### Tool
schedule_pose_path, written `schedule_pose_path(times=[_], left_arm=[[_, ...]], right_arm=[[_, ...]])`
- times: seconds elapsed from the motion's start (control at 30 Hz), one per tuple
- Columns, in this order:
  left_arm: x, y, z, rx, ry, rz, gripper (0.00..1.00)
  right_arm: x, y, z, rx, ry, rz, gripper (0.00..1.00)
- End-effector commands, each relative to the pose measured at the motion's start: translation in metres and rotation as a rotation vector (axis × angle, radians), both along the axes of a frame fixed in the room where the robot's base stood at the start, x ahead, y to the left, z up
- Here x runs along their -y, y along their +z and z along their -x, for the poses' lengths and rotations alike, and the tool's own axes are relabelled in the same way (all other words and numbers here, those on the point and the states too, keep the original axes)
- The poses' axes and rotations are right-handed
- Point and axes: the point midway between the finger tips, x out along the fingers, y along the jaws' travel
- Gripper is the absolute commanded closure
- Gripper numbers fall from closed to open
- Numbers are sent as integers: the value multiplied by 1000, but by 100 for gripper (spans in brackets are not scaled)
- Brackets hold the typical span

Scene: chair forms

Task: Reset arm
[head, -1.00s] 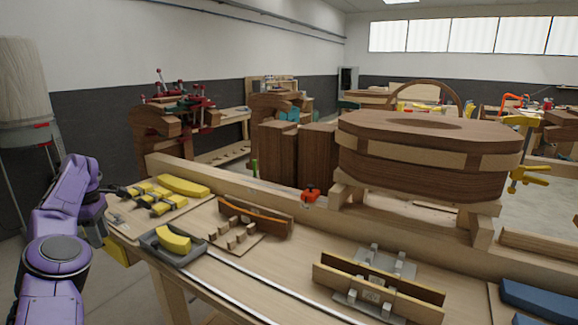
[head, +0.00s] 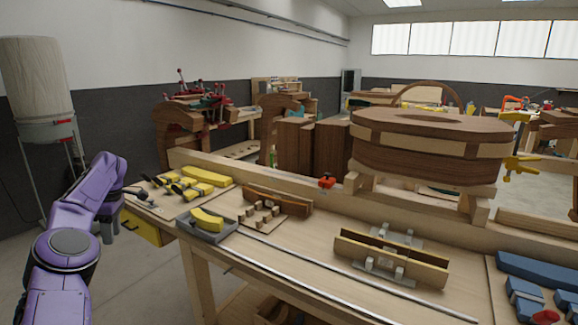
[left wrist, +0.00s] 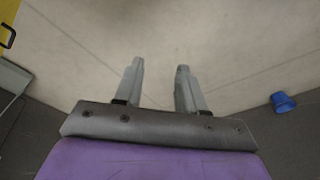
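My left arm (head: 68,248) is purple and rises on the left of the head view, bent over at the top. Its left gripper (head: 108,232) hangs beyond the arm, left of the workbench's end and partly hidden. In the left wrist view the left gripper (left wrist: 159,66) has two grey fingers standing apart, with nothing between them. They point toward the pale floor (left wrist: 230,40). My right gripper is in neither view.
The workbench (head: 270,250) holds a grey tray with a yellow block (head: 207,219), yellow clamps (head: 180,188), a wooden form (head: 390,260) and blue clamps (head: 535,270). A yellow drawer (head: 142,227) sits under its left end. A blue bucket (left wrist: 283,102) stands on the floor.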

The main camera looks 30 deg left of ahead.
Motion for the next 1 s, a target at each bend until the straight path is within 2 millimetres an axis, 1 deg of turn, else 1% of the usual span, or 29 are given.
schedule_pose_path(times=[0.03,0.17,0.27,0.37,0.47,0.5,0.57,0.6,0.67,0.7,0.77,0.8,0.87,0.9,0.97,1.0], left_arm=[[5,-5,-10,-37,-16,-29,60],[19,-15,-36,-142,-50,-136,60],[35,-27,-61,-236,-96,-254,60],[56,-45,-91,-325,-166,-408,60],[86,-70,-123,-391,-266,-580,60],[101,-83,-137,-409,-318,-655,60],[128,-107,-157,-421,-416,-772,60],[149,-129,-169,-420,-495,-848,60],[186,-164,-184,-397,-634,-953,60],[213,-190,-190,-368,-732,-1004,60],[251,-229,-191,-315,-878,-1053,60],[276,-255,-186,-275,-972,-1065,60],[313,-294,-173,-215,-1111,-1056,60],[336,-318,-160,-174,-1199,-1034,60],[369,-354,-134,-118,-1325,-975,60],[389,-376,-112,-88,-1401,-923,60]], right_arm=[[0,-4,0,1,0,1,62],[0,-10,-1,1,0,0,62],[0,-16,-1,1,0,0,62],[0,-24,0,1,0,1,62],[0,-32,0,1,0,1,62],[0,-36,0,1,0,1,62],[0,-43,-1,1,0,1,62],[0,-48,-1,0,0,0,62],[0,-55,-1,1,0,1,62],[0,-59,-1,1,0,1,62],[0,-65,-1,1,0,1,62],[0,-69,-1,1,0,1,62],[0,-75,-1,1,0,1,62],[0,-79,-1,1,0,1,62],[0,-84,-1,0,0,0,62],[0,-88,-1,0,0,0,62]])
